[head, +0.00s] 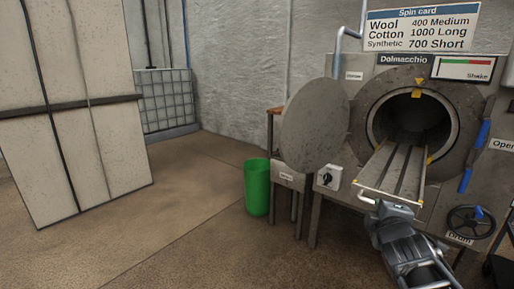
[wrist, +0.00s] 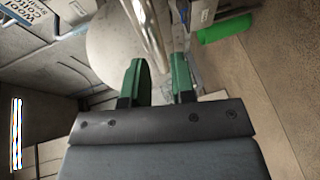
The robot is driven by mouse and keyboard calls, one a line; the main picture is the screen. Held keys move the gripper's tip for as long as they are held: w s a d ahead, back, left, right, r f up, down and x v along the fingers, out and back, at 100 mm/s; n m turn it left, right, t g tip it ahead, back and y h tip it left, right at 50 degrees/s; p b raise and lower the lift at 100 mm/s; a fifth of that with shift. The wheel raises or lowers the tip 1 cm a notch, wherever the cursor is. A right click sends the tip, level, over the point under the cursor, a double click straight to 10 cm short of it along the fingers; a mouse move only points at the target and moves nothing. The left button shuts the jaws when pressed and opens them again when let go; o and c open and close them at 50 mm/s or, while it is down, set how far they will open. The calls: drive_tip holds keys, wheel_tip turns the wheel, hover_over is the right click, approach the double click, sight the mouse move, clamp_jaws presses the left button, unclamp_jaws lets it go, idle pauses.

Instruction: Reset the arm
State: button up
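My arm (head: 412,255) reaches up from the lower right in the head view. Its gripper end (head: 390,210) is just in front of the outer end of the metal slatted tray (head: 385,172). In the wrist view the two green fingers of my gripper (wrist: 158,85) stand apart with a gap between them. A shiny metal bar (wrist: 150,28) shows beyond the fingers, in line with the gap. I see nothing clearly gripped, and I cannot tell whether the bar touches a finger.
The drum machine (head: 470,200) has a round opening, an open round door (head: 316,120), a blue lever (head: 475,155) and a handwheel (head: 471,223). A green bin (head: 257,188) stands left of it. Tall panels (head: 80,150) stand at far left. The floor between is clear.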

drive_tip(key=s+a+r+m+g+y+p, duration=0.1)
drive_tip(key=s+a+r+m+g+p, duration=0.2)
drive_tip(key=r+p, duration=0.4)
drive_tip(key=s+a+r+m+g+y+p, duration=0.2)
drive_tip(key=s+a+r+m+g+p, duration=0.2)
drive_tip(key=p, duration=1.3)
drive_tip(key=s+a+r+m+g+y+p, duration=0.1)
drive_tip(key=s+a+r+m+g+p, duration=0.3)
drive_tip(key=r+p, duration=0.5)
drive_tip(key=a+m+p, duration=0.2)
drive_tip(key=a+p, duration=0.1)
drive_tip(key=shift+s+r+y, duration=0.15)
drive_tip(key=shift+r+y, duration=0.15)
drive_tip(key=shift+y, duration=0.1)
